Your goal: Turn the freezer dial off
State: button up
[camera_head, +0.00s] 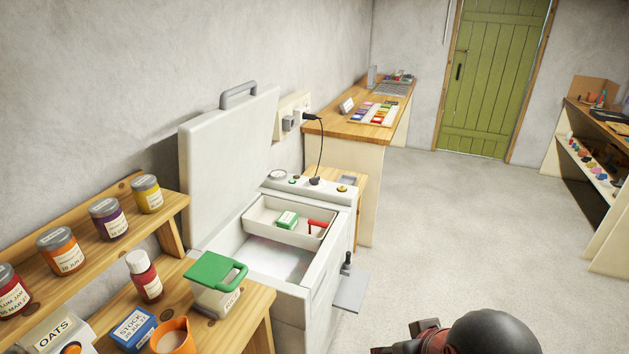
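The white chest freezer (333,250) stands left of centre with its lid (225,150) raised. Its control strip along the back rim carries a round white gauge (278,175), a small green light (293,181), a dark knob (315,181) that looks like the dial, and a yellow button (342,188). The dial's setting is too small to read. Dark parts of my arm show at the bottom right edge, with what seems to be my gripper (424,326) beside a black rounded link. It is well apart from the freezer, and its fingers cannot be made out.
A white tray (262,216) inside the freezer holds a green-and-white box and a red item. A black cord (322,145) hangs from the wall socket behind the strip. Jars and a green-lidded container (215,271) stand on wooden shelves at left. The floor at right is clear.

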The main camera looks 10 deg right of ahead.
aim_at(313, 181)
jog(key=i+l, duration=0.3)
jog(key=i, duration=0.15)
jog(key=i+l, duration=0.3)
jog(key=i, duration=0.15)
jog(key=i+l, duration=0.3)
jog(key=i, duration=0.2)
jog(key=i+l, duration=0.3)
jog(key=i, duration=0.15)
jog(key=i+l+z, duration=0.1)
jog(key=i+l, duration=0.2)
jog(key=i, duration=0.15)
jog(key=i+l, duration=0.25)
jog(key=i, duration=0.25)
